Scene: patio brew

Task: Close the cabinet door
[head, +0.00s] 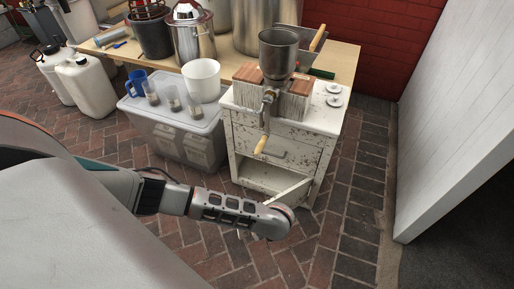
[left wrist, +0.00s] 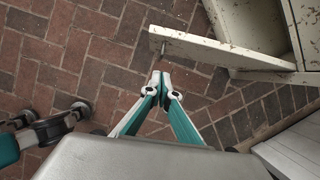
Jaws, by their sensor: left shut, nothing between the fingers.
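The worn white cabinet (head: 277,140) stands on the brick floor in the head view. Its lower door (head: 293,193) is open and swung outward, showing the hollow inside (head: 255,174). In the left wrist view the open door (left wrist: 222,49) crosses the upper right, with the cabinet's open interior behind it. My left gripper (left wrist: 161,80) is shut and empty, its tips just short of the door's outer end and seemingly apart from it. In the head view my left arm reaches in front of the cabinet and its wrist hides most of the gripper. My right gripper is not in view.
A grain mill (head: 279,55) with a wooden-handled crank stands on the cabinet. A translucent lidded bin (head: 172,125) with cups sits left of it. A wooden table (head: 343,62) with pots is behind. A white wall (head: 450,110) rises at right. Brick floor before the cabinet is clear.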

